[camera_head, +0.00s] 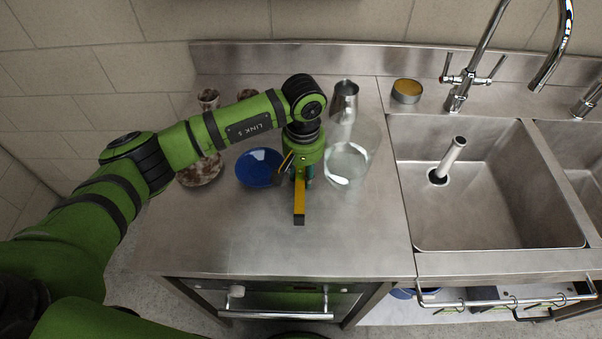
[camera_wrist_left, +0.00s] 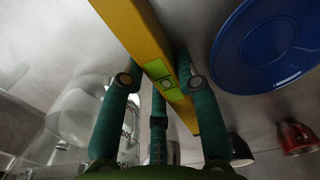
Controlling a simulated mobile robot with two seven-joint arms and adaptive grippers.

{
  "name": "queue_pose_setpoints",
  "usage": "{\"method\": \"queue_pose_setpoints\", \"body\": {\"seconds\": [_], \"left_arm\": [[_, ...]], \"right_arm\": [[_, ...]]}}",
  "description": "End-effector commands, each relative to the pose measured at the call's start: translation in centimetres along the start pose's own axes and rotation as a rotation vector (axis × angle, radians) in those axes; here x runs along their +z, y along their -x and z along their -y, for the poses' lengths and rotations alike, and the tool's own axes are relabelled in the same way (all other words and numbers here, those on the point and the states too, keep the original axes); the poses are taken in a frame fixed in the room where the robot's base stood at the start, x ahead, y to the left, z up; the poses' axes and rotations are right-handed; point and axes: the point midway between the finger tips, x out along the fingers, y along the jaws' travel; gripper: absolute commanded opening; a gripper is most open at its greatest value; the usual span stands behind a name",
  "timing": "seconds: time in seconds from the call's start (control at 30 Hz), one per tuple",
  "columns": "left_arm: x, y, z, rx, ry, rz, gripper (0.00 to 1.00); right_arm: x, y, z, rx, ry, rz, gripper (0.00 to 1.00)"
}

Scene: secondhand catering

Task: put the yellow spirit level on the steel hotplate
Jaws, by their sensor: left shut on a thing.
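The yellow spirit level (camera_head: 299,207) is in my left gripper (camera_head: 302,178), over the front-middle of the steel top (camera_head: 220,235), the flat steel surface left of the sink. One end points toward the front edge. I cannot tell whether the level touches the steel. No separate hotplate stands out from this steel top. My right gripper is not in view.
A blue dish (camera_head: 255,170) lies just left of the gripper, a clear glass bowl (camera_head: 360,160) just right. A steel jug (camera_head: 345,98) stands behind. A mottled brown plate (camera_head: 203,173) is at left. The sink (camera_head: 480,215) is right. The front steel is clear.

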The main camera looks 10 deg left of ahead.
Motion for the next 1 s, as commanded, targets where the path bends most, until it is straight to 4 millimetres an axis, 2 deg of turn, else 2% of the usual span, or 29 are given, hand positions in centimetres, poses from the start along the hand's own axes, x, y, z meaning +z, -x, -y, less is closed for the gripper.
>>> {"method": "queue_pose_setpoints", "body": {"seconds": [0.17, 0.4, 0.6, 0.83, 1.0], "left_arm": [[-0.2, 1.2, -0.1, 0.003, 0.0, -0.005, 0.0], [-0.2, 5.8, -0.1, 0.003, -0.001, -0.008, 0.0], [-0.1, 9.0, 0.0, 0.001, 0.0, -0.004, 0.0], [0.2, 10.0, 0.4, 0.001, -0.005, -0.001, 0.0], [1.5, 9.3, 2.9, 0.005, -0.043, -0.006, 0.0]], "right_arm": [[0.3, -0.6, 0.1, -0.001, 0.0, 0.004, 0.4], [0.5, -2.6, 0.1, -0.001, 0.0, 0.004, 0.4], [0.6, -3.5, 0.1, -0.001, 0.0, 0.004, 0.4], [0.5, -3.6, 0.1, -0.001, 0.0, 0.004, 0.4], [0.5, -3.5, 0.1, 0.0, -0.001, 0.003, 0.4]]}}
